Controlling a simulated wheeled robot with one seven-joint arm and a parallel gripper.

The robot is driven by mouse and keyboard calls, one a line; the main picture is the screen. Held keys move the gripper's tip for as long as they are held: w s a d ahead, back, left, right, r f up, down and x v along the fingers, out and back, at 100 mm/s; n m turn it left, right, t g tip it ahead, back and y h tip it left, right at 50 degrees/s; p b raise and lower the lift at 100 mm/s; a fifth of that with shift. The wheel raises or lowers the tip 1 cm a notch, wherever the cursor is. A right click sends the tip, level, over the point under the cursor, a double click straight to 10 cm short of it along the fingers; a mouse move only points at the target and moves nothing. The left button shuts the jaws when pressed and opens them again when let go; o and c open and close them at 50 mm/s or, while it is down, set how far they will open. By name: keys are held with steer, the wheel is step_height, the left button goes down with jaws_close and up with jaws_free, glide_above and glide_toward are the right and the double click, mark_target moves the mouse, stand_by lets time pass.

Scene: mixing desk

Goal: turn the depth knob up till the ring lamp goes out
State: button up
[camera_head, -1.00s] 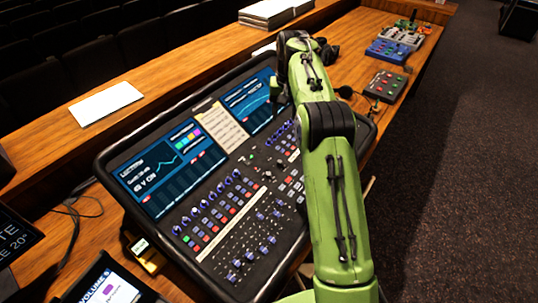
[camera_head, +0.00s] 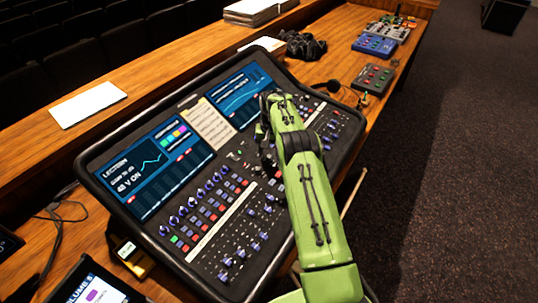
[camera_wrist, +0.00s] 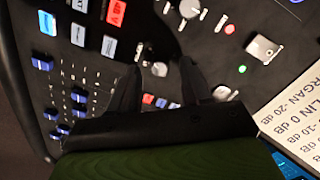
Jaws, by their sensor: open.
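The mixing desk (camera_head: 232,158) lies tilted on the wooden counter, with screens along its back and knobs, buttons and faders in front. My gripper (camera_wrist: 162,68) is open over the panel; its two dark fingers stand either side of a small silver knob (camera_wrist: 160,69), contact not clear. A larger pale knob (camera_wrist: 190,9) sits beyond, with a lit red lamp (camera_wrist: 229,29) to its right. A lit green lamp (camera_wrist: 242,69) is right of the fingers. I cannot read which knob is depth or which lamp is the ring lamp. In the head view my arm hides part of the panel.
A silver square part (camera_wrist: 262,47) and a printed paper list (camera_wrist: 296,110) are right of the fingers. The red 48V button (camera_wrist: 116,12) and blue fader caps (camera_wrist: 42,63) are left. A pedal box (camera_head: 373,77) and a headset-like black bundle (camera_head: 303,45) lie behind the desk.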

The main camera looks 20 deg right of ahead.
steer(key=shift+f, duration=0.55)
jaws_close()
steer(key=shift+m, duration=0.3)
steer(key=m, duration=0.5)
steer(key=shift+m, duration=0.3)
steer(key=m, duration=0.5)
steer(key=shift+d+y+b, duration=0.1)
steer(key=shift+y+b, duration=0.3)
steer(key=shift+m, duration=0.3)
